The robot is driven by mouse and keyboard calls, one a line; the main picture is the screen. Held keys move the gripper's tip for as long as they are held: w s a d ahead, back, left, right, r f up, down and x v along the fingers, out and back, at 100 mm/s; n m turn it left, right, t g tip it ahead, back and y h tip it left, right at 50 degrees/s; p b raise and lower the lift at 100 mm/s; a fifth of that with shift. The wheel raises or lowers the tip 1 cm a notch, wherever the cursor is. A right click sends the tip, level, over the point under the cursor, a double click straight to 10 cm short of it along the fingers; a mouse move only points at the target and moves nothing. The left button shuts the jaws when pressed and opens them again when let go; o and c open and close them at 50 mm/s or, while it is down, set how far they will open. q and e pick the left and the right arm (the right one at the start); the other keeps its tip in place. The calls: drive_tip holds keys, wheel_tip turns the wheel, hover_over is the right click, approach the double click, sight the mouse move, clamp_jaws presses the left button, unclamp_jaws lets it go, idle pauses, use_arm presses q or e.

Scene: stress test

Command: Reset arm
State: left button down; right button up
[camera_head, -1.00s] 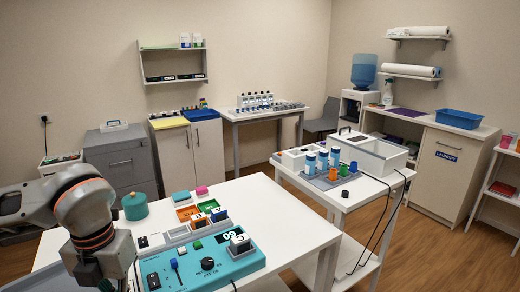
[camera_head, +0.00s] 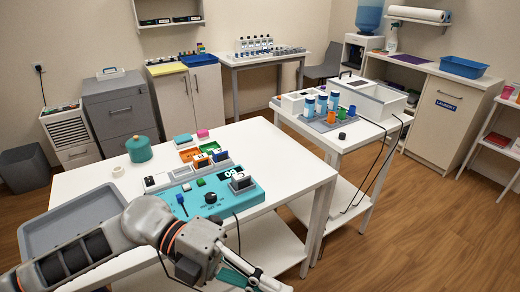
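My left arm comes in from the lower left, across the near edge of the white table (camera_head: 262,141). Its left gripper (camera_head: 246,276) is low at the bottom of the view, in front of the teal device (camera_head: 222,204), and is partly cut off by the frame. Teal and grey finger parts show, but its opening is unclear and I see nothing held in it. My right gripper is not in view.
A grey tray (camera_head: 40,236) lies at the table's left end, partly behind my arm. A teal jar (camera_head: 138,149) and small coloured bins (camera_head: 189,154) stand towards the back. A second white table (camera_head: 352,139) with cups and a white box is at the right. Floor at lower right is clear.

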use_arm(q)
drive_tip(key=w+r+n+t+h, duration=0.5)
drive_tip(key=w+n+t+h, duration=0.3)
drive_tip(key=w+n+t, duration=0.15)
drive_tip(key=w+a+f+n+t+y, duration=0.4)
drive_tip(key=a+f+n+t+y, duration=0.15)
drive_tip(key=f+n, duration=0.2)
drive_tip(key=w+a+f+n+t+y, duration=0.45)
drive_tip(key=f+n+t, duration=0.2)
drive_tip(key=n, duration=0.25)
drive_tip(key=s+a+f+n+g+y, duration=0.1)
drive_tip(key=s+a+f+n+y, duration=0.2)
drive_tip(key=f, duration=0.6)
drive_tip(key=s+a+f+n+g+y, duration=0.2)
drive_tip(key=s+a+f+y, duration=0.1)
drive_tip(key=s+a+f, duration=0.2)
drive_tip(key=s+a+f+n+g+y, duration=0.2)
drive_tip(key=s+f, duration=0.5)
drive_tip(key=f, duration=0.6)
drive_tip(key=shift+s+a+f+n+y, duration=0.15)
drive_tip(key=shift+a+f+n+y, duration=0.25)
drive_tip(key=shift+a+n+y, duration=0.7)
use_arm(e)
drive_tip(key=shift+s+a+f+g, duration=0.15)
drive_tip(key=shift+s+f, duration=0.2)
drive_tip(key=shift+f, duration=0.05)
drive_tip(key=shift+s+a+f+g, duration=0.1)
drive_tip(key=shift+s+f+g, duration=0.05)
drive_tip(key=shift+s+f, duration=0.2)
